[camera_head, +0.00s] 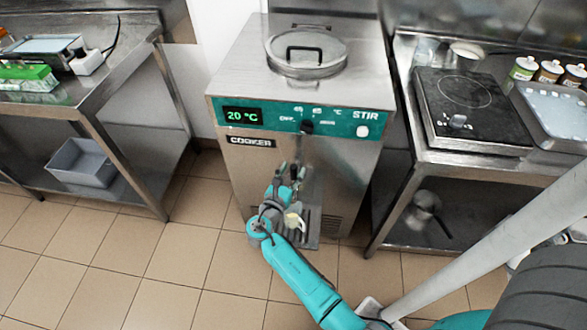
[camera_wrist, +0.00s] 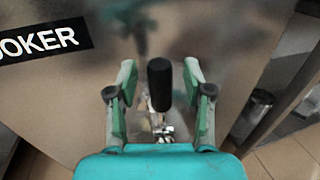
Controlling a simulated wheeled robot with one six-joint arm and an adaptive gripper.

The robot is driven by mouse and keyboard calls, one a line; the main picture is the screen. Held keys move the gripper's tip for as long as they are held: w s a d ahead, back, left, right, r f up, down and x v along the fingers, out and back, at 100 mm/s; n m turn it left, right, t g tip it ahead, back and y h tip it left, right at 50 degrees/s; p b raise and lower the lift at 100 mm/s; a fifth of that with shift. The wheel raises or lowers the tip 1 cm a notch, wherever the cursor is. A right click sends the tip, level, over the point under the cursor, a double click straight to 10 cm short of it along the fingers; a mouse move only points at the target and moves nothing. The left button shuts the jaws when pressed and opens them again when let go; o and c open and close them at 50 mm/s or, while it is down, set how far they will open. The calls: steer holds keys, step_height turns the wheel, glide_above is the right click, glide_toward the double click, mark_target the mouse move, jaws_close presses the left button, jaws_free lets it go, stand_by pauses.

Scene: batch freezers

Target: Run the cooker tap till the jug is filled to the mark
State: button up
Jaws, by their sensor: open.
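The cooker (camera_head: 250,185) is a steel cabinet with a teal panel, a display reading 20 °C and a round lid (camera_head: 306,50) on top. My gripper (camera_head: 288,177) is at the cooker's front, below the panel. In the wrist view my gripper (camera_wrist: 159,72) is open, with a finger on each side of the black tap handle (camera_wrist: 159,85). Gaps show on both sides of the handle. Shiny metal of the tap (camera_wrist: 160,128) shows below it. A small pale object (camera_head: 293,220) shows by my wrist above the drip grille; I cannot tell whether it is the jug. No fill mark or water is visible.
A steel table (camera_head: 85,108) with a grey bin (camera_head: 84,163) on its lower shelf stands left. A steel counter (camera_head: 405,110) with a black hob (camera_head: 475,105) and several jars stands close on the right. A kettle-like pot (camera_head: 425,203) sits beneath. The tiled floor at left is clear.

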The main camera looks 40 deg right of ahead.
steer(key=shift+w+d, duration=0.25)
steer(key=shift+d, duration=0.4)
jaws_close()
steer(key=shift+s+a+f+m+t+h, duration=0.1)
steer(key=shift+s+a+m+t+h, duration=0.15)
steer(key=shift+s+a+h, duration=0.3)
steer(key=shift+s+a+f+m+t+h, duration=0.15)
steer(key=shift+s+a+m+h, duration=0.15)
steer(key=shift+a+h, duration=0.45)
steer(key=shift+d, duration=0.15)
jaws_free()
